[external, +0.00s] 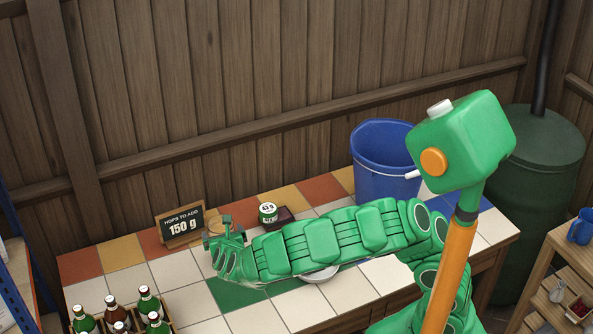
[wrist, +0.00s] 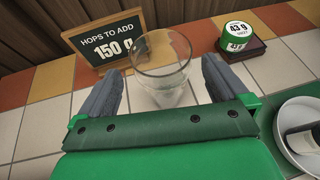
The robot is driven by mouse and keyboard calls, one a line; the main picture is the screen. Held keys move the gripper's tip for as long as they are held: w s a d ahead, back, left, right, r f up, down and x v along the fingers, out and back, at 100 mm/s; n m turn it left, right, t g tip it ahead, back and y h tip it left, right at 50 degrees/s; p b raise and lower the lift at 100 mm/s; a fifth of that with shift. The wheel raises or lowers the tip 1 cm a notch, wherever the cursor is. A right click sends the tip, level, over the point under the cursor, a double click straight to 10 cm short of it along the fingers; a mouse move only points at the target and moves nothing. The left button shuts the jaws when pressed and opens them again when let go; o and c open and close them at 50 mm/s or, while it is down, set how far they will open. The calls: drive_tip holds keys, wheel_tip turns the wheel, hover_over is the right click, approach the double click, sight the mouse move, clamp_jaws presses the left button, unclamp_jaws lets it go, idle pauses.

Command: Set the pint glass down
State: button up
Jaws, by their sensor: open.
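The clear, empty pint glass (wrist: 162,68) stands upright on the tiled table top (wrist: 38,125), in front of the hops sign. My gripper (wrist: 163,76) is open, with one grey finger on each side of the glass. Small gaps seem to show between the fingers and the glass. The lower part of the glass is partly hidden by my gripper's body. In the external view the glass (external: 214,227) shows only in part behind my gripper (external: 226,236).
A sign (external: 180,228) reading 150 g stands behind the glass. A green tin (external: 267,212) on a dark base is to the right. A white dish (external: 318,276) lies under my arm. A bottle crate (external: 168,325) is front left, a blue bucket (external: 380,165) back right.

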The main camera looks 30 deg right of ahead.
drive_tip(key=shift+v, duration=2.8)
drive_tip(key=w+d+r+m+g+h, duration=0.1)
drive_tip(key=d+r+m+g+h, duration=0.2)
drive_tip(key=d, duration=0.6)
drive_tip(key=d+r+m+g+h, duration=0.1)
drive_tip(key=d+r+m, duration=0.2)
drive_tip(key=d+m, duration=0.5)
drive_tip(key=w+d+r+m+g+h, duration=0.15)
drive_tip(key=d+r, duration=0.25)
drive_tip(key=d, duration=0.7)
drive_tip(key=s+d+r+m+g, duration=0.1)
drive_tip(key=s+d+m+g, duration=0.6)
drive_tip(key=s+d, duration=0.55)
drive_tip(key=s+r+m+g+y, duration=0.3)
drive_tip(key=s+m+y, duration=0.5)
drive_tip(key=s+m, duration=0.6)
drive_tip(key=shift+s+r+m, duration=0.35)
drive_tip(key=shift+s+r, duration=0.3)
drive_tip(key=shift+s, duration=3.5)
